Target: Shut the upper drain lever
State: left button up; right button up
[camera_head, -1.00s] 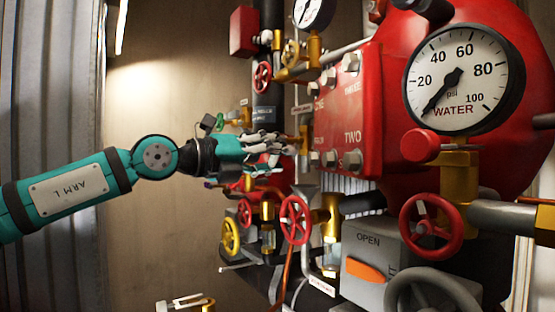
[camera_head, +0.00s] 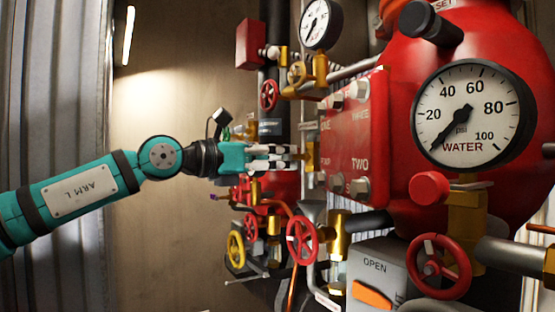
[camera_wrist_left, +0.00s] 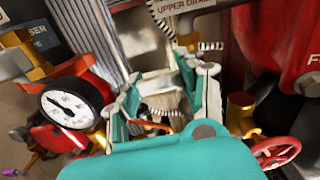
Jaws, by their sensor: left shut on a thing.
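My left gripper (camera_head: 285,156) reaches in from the left in the head view, its fingers pointing right at a small brass valve (camera_head: 310,156) beside the red plate. In the left wrist view my left gripper (camera_wrist_left: 160,84) is shut around a pale lever-like piece (camera_wrist_left: 155,90), which I take for the upper drain lever. The fingers hide most of it, so its exact angle cannot be told. An "UPPER DRAIN" label (camera_wrist_left: 186,6) hangs just above the fingertips. My right gripper is not in view.
Red handwheels (camera_head: 302,239) and a yellow handwheel (camera_head: 236,249) sit below the gripper. A large water gauge (camera_head: 473,114) and red riser body (camera_head: 425,60) fill the right. A small gauge (camera_wrist_left: 67,109) is close left of the fingers in the wrist view.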

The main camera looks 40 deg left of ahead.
pick_arm(q)
jog(key=shift+r+m, duration=0.3)
jog(key=shift+m, duration=0.1)
jog(key=o, duration=1.2)
jog(key=shift+f, duration=0.15)
jog(key=shift+v, duration=3.75)
